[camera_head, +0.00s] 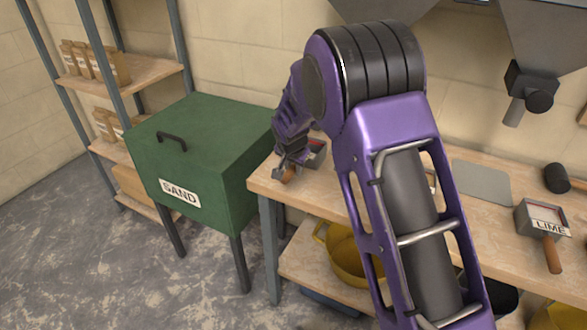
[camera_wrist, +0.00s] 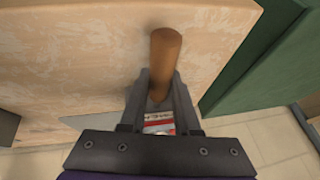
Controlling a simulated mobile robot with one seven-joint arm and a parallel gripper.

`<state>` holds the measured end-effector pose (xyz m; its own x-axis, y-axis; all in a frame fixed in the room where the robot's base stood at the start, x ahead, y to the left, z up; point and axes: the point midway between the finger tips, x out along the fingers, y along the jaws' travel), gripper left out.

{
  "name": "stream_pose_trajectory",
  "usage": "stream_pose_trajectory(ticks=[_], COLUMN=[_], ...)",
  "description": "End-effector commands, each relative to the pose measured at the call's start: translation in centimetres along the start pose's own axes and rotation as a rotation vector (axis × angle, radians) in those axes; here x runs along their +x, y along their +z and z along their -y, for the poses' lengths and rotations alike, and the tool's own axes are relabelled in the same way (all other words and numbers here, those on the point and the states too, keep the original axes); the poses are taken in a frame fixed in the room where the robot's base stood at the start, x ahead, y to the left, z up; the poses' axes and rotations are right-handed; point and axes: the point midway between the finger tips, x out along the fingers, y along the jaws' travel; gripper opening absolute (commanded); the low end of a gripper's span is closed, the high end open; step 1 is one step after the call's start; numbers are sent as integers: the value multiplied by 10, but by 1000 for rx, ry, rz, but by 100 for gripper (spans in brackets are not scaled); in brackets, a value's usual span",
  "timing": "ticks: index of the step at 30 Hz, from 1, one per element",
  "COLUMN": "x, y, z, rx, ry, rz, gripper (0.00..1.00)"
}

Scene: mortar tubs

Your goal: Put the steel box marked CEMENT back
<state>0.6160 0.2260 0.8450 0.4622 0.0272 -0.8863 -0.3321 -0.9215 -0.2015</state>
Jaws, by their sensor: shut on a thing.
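A small grey steel box (camera_head: 317,153) with a red and white inside stands at the left end of the wooden bench, near the green bin. Its brown wooden handle (camera_head: 288,175) points toward the bench's front edge. My gripper (camera_head: 291,163) is at the handle. In the wrist view my gripper (camera_wrist: 160,92) is shut on the wooden handle (camera_wrist: 164,60), and part of the box (camera_wrist: 158,122) shows between the fingers. No CEMENT mark can be read on it; most of the box is hidden by my gripper.
A green SAND bin (camera_head: 200,150) stands left of the bench (camera_head: 315,188). A steel box marked LIME (camera_head: 542,218) with a wooden handle sits at the right, near a dark cylinder (camera_head: 557,178) and a flat grey plate (camera_head: 482,182). Yellow tubs (camera_head: 345,262) are below. My arm hides the bench's middle.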

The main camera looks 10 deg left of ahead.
Motion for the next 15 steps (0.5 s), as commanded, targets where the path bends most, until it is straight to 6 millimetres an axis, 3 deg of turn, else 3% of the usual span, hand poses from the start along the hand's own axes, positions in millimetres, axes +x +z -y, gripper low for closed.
stream_pose_trajectory(ticks=[4, 5, 9, 15], x=[0, 0, 0, 0], y=[0, 0, 0, 0], z=[0, 0, 0, 0], rx=[0, 0, 0, 0], ry=[-1, 0, 0, 0], rz=[-1, 1, 1, 1], gripper=[0, 32, 57, 60])
